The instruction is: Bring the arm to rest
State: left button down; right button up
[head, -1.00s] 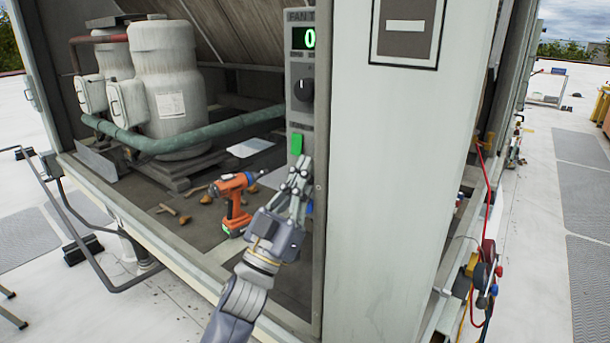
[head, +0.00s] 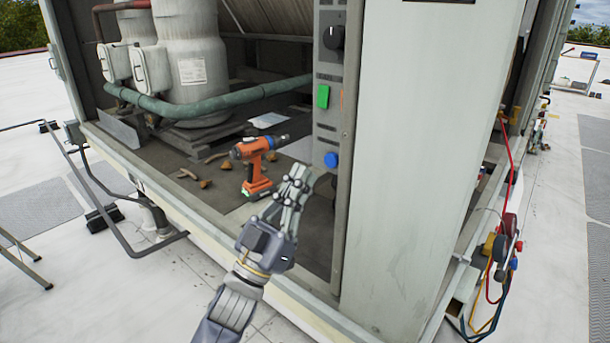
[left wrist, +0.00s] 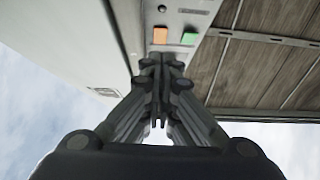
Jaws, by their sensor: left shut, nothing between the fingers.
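My left gripper (head: 296,180) is in the head view, in front of the open cooler cabinet, with its arm coming up from the bottom. Its fingers are closed together and hold nothing. The fingers also show in the left wrist view (left wrist: 158,65), meeting at the tips, with the control panel beyond them. In the head view the gripper is just below and left of the blue button on the panel (head: 331,160) and appears apart from it. My right gripper is not in view.
An orange drill (head: 257,165) stands on the cabinet floor, left of my gripper. Behind it are a green pipe (head: 220,93) and pale tanks (head: 190,60). A wide pale post (head: 410,150) stands to the right. Gauges with hoses (head: 505,240) hang beyond it. The roof at left is open.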

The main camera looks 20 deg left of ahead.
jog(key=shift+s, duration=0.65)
